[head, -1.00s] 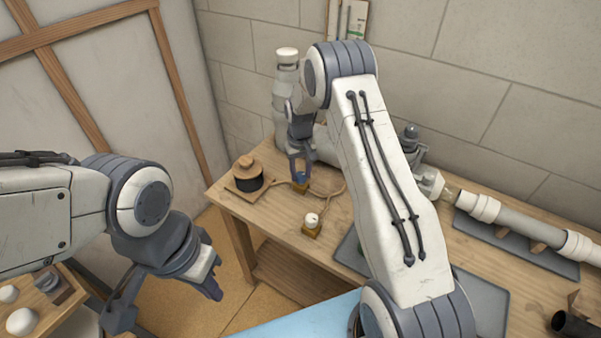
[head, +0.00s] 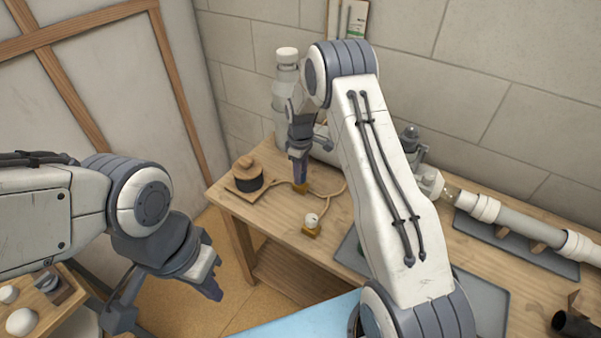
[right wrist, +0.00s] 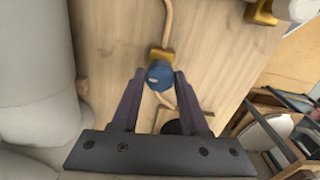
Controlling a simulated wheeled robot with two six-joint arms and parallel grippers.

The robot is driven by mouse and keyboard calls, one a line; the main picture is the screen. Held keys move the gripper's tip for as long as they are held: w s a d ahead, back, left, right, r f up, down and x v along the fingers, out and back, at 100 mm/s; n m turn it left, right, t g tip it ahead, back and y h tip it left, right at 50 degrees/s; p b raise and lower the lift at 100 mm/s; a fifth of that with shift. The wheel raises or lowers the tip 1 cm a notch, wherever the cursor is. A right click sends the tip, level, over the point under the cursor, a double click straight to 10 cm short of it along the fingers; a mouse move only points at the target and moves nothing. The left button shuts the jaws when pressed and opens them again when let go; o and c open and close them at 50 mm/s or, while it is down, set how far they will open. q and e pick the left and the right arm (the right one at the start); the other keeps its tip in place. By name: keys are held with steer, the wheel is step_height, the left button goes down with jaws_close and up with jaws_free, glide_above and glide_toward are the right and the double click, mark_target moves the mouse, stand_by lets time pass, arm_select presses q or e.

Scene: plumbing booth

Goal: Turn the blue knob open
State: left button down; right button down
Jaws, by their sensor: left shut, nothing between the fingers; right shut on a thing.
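The blue knob (right wrist: 160,76) sits on a small brass-coloured base on the wooden bench. My right gripper (head: 299,182) reaches down over it near the bench's left part. In the right wrist view its two fingers close on the knob from both sides. In the head view the fingers hide the knob, and the brass base (head: 301,188) shows just below them. My left gripper (head: 214,290) is shut and empty, off the bench at the lower left, well away from the knob.
A white knob on a brass base (head: 311,222) stands close in front. A black-and-wood round object (head: 247,177) sits to the left. White pipes (head: 520,222) lie on supports at right.

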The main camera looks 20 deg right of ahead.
steer(key=shift+n, duration=0.4)
steer(key=shift+c, duration=2.1)
jaws_free()
step_height(320, 180, up, 11)
steer(key=b, duration=0.1)
steer(key=shift+f, duration=0.2)
steer(key=shift+s+a, duration=0.15)
